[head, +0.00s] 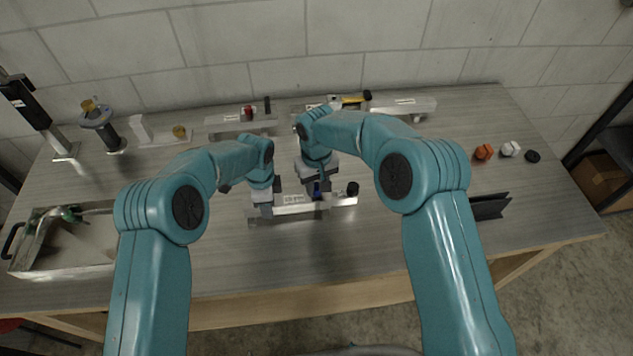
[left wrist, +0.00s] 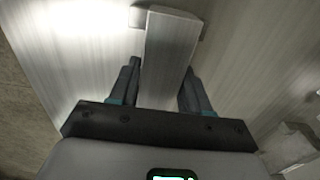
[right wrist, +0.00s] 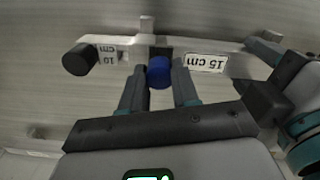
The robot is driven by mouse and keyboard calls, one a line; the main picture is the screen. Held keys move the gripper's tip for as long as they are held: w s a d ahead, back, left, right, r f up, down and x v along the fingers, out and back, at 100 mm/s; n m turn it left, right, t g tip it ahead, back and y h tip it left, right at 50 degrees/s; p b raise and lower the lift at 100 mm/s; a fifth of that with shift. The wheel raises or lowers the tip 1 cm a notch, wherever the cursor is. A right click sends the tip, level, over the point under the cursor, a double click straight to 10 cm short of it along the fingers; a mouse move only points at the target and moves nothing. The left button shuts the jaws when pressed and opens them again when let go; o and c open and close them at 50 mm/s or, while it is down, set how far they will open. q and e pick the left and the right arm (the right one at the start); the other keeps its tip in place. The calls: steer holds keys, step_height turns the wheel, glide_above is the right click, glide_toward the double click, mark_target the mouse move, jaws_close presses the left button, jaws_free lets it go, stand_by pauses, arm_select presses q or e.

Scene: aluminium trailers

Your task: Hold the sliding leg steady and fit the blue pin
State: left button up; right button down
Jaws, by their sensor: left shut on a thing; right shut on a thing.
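The sliding leg is a bare aluminium bar lying in a jig near the middle of the table. Its grey end (left wrist: 170,50) lies between the fingers of my left gripper (left wrist: 162,85), which is shut on it; the leg assembly (head: 292,207) also shows in the head view. The blue pin (right wrist: 159,71) has a round dark-blue head and sits between the fingertips of my right gripper (right wrist: 157,84), shut on it. The pin is at the bracket between the 10 cm and 15 cm labels (right wrist: 206,63). Its shaft is hidden, so I cannot tell how deep it sits.
A black round knob (right wrist: 79,60) sticks out beside the 10 cm label. An open tray (head: 75,265) with tools stands at the left. Other metal fixtures (head: 235,120) line the back. The front of the table is clear.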

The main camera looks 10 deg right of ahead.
mark_target(317, 186)
steer(key=shift+f, duration=0.7)
steer(key=c, duration=0.8)
jaws_free()
steer(key=shift+r, duration=0.15)
step_height(317, 186, up, 12)
steer(key=shift+f, duration=0.1)
arm_select(q)
steer(key=o, duration=1.4)
